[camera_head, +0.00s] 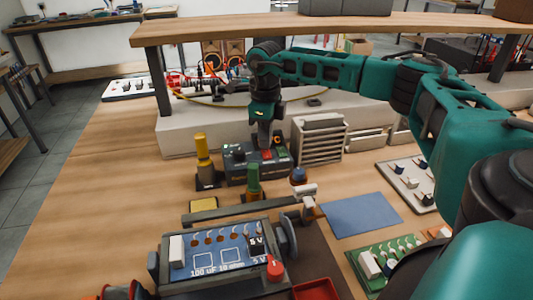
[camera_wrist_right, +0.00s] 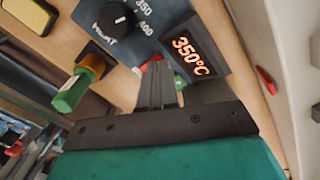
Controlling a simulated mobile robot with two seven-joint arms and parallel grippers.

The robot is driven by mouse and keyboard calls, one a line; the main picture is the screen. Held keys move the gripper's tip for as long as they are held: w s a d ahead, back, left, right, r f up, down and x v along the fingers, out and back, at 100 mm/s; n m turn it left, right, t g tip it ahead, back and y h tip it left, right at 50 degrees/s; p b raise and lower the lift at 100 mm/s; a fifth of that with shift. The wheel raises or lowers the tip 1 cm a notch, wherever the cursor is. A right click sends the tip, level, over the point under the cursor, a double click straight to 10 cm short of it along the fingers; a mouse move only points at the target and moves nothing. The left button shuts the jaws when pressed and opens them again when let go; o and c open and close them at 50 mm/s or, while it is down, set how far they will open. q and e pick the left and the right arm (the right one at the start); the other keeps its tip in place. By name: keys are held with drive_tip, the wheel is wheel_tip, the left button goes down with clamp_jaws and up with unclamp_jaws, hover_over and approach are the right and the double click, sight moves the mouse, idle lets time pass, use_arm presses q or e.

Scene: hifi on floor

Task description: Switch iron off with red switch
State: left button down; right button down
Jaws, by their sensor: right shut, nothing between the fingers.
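The soldering iron station (camera_head: 237,163) is a dark box standing on the bench in front of the white ledge. In the right wrist view its blue-grey face (camera_wrist_right: 135,38) has a black knob (camera_wrist_right: 117,17) marked 350 and 400, and a lit display (camera_wrist_right: 190,56) reading 350°C. The red switch (camera_wrist_right: 150,62) shows only in part behind my fingertips; a red patch (camera_head: 266,155) also shows in the head view. My right gripper (camera_head: 267,143) is shut and empty, pointing down at the station beside the display. I cannot tell whether it touches the switch. My left gripper is out of view.
A green-handled tool (camera_head: 253,180) and a yellow-handled tool (camera_head: 203,155) stand upright close to the station. A circuit fixture (camera_head: 225,250) sits in front, and a slatted grey box (camera_head: 320,140) stands to the right. A wooden shelf (camera_head: 220,28) spans above. Bench at left is clear.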

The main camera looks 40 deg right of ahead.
sight(265, 151)
drive_tip(key=shift+s+f+b, duration=0.1)
drive_tip(key=shift+f+b, duration=0.3)
drive_tip(key=shift+f, duration=0.5)
idle(0.4)
drive_tip(key=shift+r+p, duration=0.7)
drive_tip(key=shift+p, duration=0.05)
drive_tip(key=shift+r+p, duration=0.3)
drive_tip(key=shift+r, duration=0.05)
drive_tip(key=shift+r+p, duration=0.3)
drive_tip(key=shift+r, duration=0.1)
drive_tip(key=shift+r+p, duration=0.3)
drive_tip(key=shift+r, duration=0.1)
drive_tip(key=shift+r+p, duration=0.3)
wheel_tip(265, 151, up, 3)
drive_tip(key=p, duration=0.2)
drive_tip(key=shift+p, duration=0.3)
drive_tip(key=shift+f, duration=0.1)
